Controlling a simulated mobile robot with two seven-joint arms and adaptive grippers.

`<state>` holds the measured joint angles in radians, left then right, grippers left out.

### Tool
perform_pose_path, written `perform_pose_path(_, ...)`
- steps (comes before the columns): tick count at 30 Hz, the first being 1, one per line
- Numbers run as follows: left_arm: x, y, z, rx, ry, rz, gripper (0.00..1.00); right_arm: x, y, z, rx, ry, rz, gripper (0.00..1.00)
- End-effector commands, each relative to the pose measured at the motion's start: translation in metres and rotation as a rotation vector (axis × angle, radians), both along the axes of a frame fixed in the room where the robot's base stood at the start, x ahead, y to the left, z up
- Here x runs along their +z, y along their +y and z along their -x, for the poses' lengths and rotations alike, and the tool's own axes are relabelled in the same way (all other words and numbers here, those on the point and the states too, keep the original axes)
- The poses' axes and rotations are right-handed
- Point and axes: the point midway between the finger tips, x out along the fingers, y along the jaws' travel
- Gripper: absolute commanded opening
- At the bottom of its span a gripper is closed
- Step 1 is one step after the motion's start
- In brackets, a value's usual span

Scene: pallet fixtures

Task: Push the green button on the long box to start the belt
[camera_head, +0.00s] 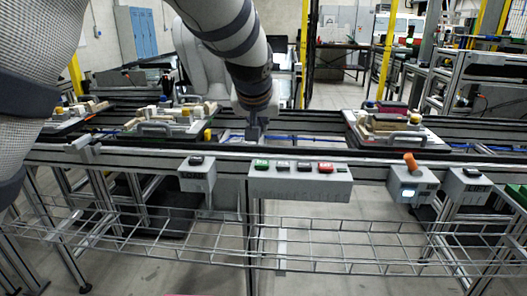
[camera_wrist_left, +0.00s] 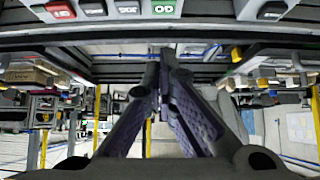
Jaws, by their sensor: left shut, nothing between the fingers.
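The long grey box (camera_head: 300,186) is mounted on the front rail of the conveyor. The green button (camera_head: 262,163) is at the left end of its top, followed by dark buttons and a red button (camera_head: 325,166). My left gripper (camera_head: 254,136) points down, shut and empty, above and slightly behind the green button, apart from it in the picture. In the left wrist view the scene is upside down; the green button (camera_wrist_left: 164,8) is at the top edge, beyond the closed fingertips (camera_wrist_left: 163,56). My right gripper is not in view.
A small grey box (camera_head: 198,174) is to the left. A box with an orange knob (camera_head: 410,162) and a LIFT box (camera_head: 466,185) are to the right. Loaded pallets stand on the conveyor left (camera_head: 165,132) and right (camera_head: 405,142). A wire shelf (camera_head: 340,247) hangs below.

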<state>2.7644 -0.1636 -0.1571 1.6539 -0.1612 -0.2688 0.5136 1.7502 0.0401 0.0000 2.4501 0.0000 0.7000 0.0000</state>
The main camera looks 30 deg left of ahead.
Motion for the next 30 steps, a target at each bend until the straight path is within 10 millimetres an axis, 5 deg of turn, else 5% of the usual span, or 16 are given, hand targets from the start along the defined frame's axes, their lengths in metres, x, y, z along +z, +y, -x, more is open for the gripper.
perform_pose_path(13, 0.001, 0.002, -0.005, 0.005, -0.005, -0.001, 0.0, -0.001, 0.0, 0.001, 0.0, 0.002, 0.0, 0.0)
perform_pose_path(27, -0.076, 0.026, -0.069, 0.005, 0.004, -0.001, 0.0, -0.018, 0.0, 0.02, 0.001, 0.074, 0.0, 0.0)
perform_pose_path(30, -0.087, 0.025, -0.067, 0.004, -0.001, -0.002, 0.0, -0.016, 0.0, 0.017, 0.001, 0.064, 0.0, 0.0)
